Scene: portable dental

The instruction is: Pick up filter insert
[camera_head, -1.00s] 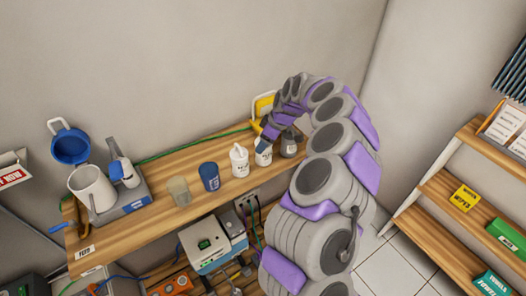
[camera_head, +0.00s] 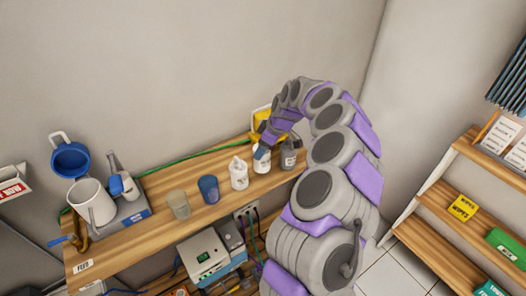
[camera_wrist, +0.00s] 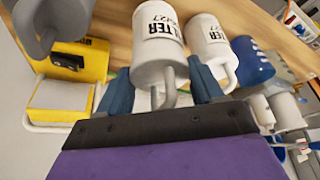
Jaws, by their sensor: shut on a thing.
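A white filter insert (camera_head: 262,162) with black lettering stands on the wooden shelf, under my gripper (camera_head: 261,148). In the wrist view the same filter insert (camera_wrist: 158,40) has a stem and looped handle between the two blue fingers of my gripper (camera_wrist: 162,92). My gripper is shut on it. I cannot tell whether its base is clear of the shelf. A second white lettered insert (camera_head: 239,175) stands beside it to the left, and also shows in the wrist view (camera_wrist: 208,42). A grey insert (camera_head: 288,155) stands just right of the held one.
A blue cup (camera_head: 209,189) and a beige cup (camera_head: 179,204) stand farther left on the shelf (camera_head: 150,232). A yellow box (camera_wrist: 80,62) is close to the fingers. A white jug (camera_head: 92,203) stands at the left. A rack (camera_head: 445,215) is at the right.

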